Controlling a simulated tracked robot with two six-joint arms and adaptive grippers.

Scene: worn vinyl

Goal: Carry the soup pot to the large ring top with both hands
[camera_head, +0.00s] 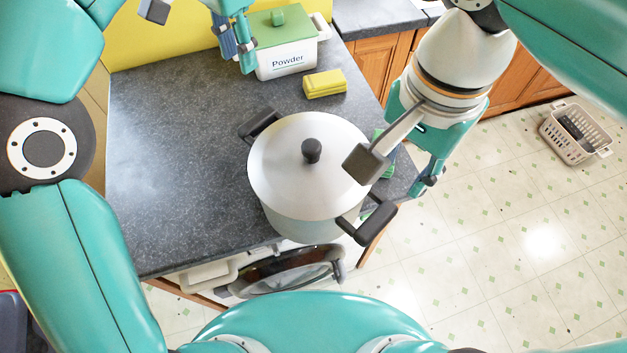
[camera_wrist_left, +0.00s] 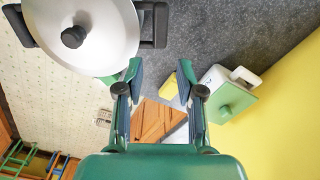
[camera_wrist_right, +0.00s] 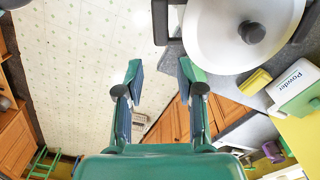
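The soup pot (camera_head: 290,215) is pale metal, with a white lid, a black knob and two black side handles. It stands upright on the dark counter near its right corner. My left gripper (camera_head: 238,60) is open and empty beside the powder box, beyond the pot's far-left handle (camera_head: 260,124). My right gripper (camera_head: 407,176) is open and empty to the right of the pot, apart from its near-right handle (camera_head: 378,220). The pot also shows at the top of the left wrist view (camera_wrist_left: 105,35) and the right wrist view (camera_wrist_right: 220,35). I cannot make out the large ring top.
A white powder box with a green lid (camera_head: 288,62) and a yellow sponge (camera_head: 325,84) lie behind the pot. The counter (camera_head: 170,170) is clear on the left. A round dark door (camera_head: 285,272) stands out below the front edge. A basket (camera_head: 572,143) sits on the floor at right.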

